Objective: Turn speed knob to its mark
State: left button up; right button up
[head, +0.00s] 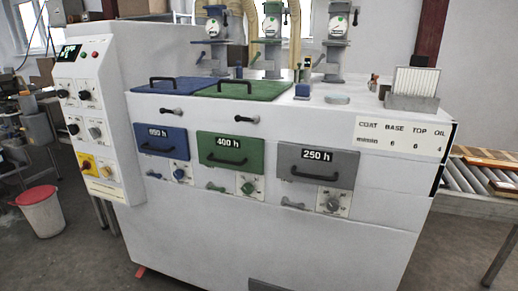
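The control panel (82,115) is the tall white cabinet face at the left end of the machine. It carries several knobs with small dial plates: an upper left black knob (63,94), an upper right black knob (84,95), a lower left black knob (73,129) and a grey knob (95,132). The labels are too small to read, so I cannot tell which is the speed knob or where its mark lies. A sign (402,137) on the machine's right front lists COAT, BASE, TOP, OIL and m/min values. Neither gripper shows.
Blue, green and grey drawers with small dials line the machine front.

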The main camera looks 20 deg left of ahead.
aim_at(83, 95)
jog(key=u, duration=2.05)
jog(key=i, duration=1.2)
jog(key=z, duration=0.85)
jog(key=i, duration=0.55)
jog(key=z, duration=0.65)
